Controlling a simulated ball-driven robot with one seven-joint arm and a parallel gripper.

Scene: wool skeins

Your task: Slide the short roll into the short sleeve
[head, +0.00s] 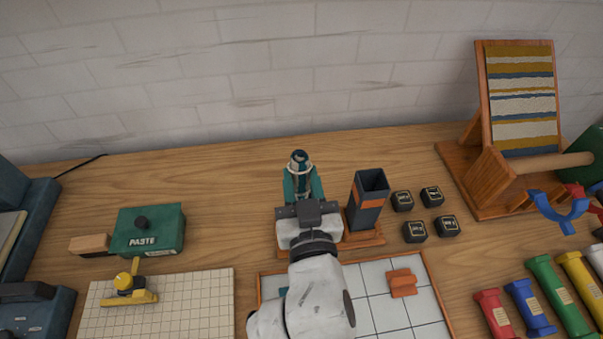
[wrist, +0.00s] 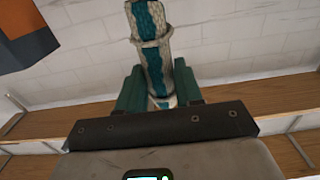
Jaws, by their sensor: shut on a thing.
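A teal and cream knitted roll (head: 300,162) is held upright or nearly so between the green fingers of my gripper (head: 301,181). In the wrist view the roll (wrist: 151,40) rises from between the fingertips (wrist: 159,80), with a cream band around it. Its lower end is hidden by my gripper. A dark grey square sleeve (head: 368,205) with an orange band stands upright just right of my gripper, its open top facing up. It also shows at the upper left of the wrist view (wrist: 28,48). The roll is outside this sleeve and apart from it.
The sleeve stands on a wooden base (head: 372,239), partly behind my arm. Several small black blocks (head: 415,231) sit to its right. A wooden frame with striped weaving (head: 520,100) stands at the right. A green paste box (head: 148,231) is at the left. The table behind the roll is clear.

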